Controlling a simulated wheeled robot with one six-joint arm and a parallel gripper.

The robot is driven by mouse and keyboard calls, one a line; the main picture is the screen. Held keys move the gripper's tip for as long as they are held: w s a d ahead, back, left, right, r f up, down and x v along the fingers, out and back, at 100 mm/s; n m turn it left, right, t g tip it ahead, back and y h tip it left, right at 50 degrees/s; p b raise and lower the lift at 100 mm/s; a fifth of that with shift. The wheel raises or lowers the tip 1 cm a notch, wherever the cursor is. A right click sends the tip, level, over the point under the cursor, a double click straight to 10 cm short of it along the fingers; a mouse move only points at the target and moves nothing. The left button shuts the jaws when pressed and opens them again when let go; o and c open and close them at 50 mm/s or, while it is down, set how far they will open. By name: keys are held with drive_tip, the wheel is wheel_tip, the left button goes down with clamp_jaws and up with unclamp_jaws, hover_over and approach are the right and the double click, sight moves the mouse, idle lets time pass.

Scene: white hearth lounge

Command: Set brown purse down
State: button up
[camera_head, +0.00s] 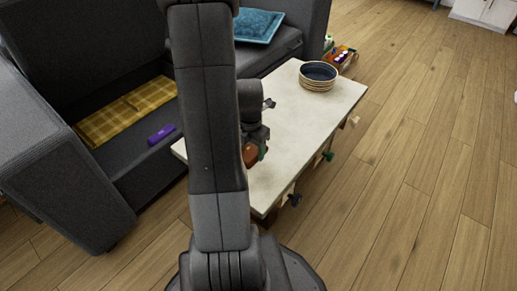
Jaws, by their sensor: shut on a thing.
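My gripper (259,139) is partly hidden behind my own arm, over the near left part of the low white-topped table (310,115). It is shut on a small brown thing, the brown purse (250,155), which shows just below the jaws at the edge of my arm. Most of the purse is hidden by my arm, and I cannot tell whether it touches the tabletop.
A round bowl-like basket (318,76) stands at the table's far end; the tabletop between is clear. A dark grey sofa (60,170) on the left holds a purple object (161,134), a yellow plaid cloth (125,110) and a blue cushion (258,26). A filled box (343,57) lies beyond the table.

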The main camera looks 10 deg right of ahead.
sight(252, 159)
drive_tip(key=shift+f+b, duration=0.9)
drive_tip(key=shift+f, duration=1.75)
drive_tip(key=shift+f, duration=0.1)
drive_tip(key=shift+f, duration=0.15)
drive_tip(key=o, duration=1)
wheel_tip(252, 159, up, 12)
drive_tip(key=p, duration=0.4)
drive_tip(key=shift+r+p, duration=0.25)
drive_tip(key=shift+p, duration=0.05)
